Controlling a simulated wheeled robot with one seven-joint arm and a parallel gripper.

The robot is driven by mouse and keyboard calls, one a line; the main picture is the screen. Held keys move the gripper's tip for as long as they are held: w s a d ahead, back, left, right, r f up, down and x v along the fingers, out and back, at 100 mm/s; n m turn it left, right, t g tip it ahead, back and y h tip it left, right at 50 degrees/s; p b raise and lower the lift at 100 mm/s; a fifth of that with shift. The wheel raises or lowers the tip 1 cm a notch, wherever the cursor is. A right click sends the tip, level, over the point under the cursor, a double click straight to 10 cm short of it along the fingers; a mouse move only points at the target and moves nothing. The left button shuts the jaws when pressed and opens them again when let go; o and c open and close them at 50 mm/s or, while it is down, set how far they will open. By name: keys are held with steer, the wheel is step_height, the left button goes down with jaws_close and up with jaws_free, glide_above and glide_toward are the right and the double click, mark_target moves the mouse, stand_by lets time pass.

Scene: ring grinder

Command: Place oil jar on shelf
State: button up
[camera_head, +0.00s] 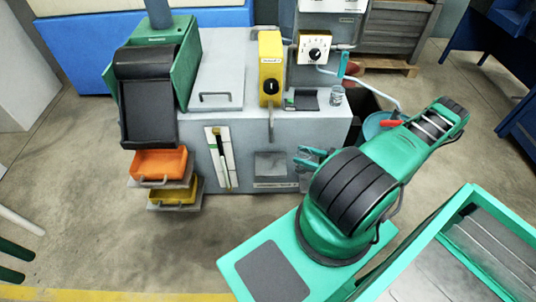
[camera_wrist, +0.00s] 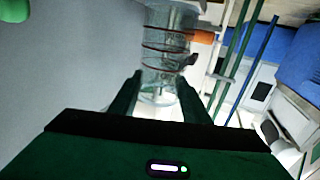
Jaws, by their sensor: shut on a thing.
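A clear glass jar (camera_wrist: 165,45) with dark rings stands between the two dark fingers of my gripper (camera_wrist: 160,92) in the wrist view. The fingers are shut on its near end. Which surface is the shelf is not clear from these views.
The grey machine (camera_head: 238,140) carries a yellow control box (camera_head: 270,68), a dark tray (camera_head: 301,99) and a small glass (camera_head: 337,95) on top. Orange (camera_head: 158,163) and yellow (camera_head: 172,194) bins stick out at its left. Bare floor lies in front.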

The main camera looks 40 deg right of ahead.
steer(key=f+x, duration=0.1)
steer(key=x, duration=1.3)
steer(key=shift+w+a+f, duration=0.15)
steer(key=shift+w+f, duration=0.05)
steer(key=shift+w, duration=0.05)
steer(key=shift+f, duration=0.1)
steer(key=o, duration=1.5)
steer(key=shift+c, duration=0.2)
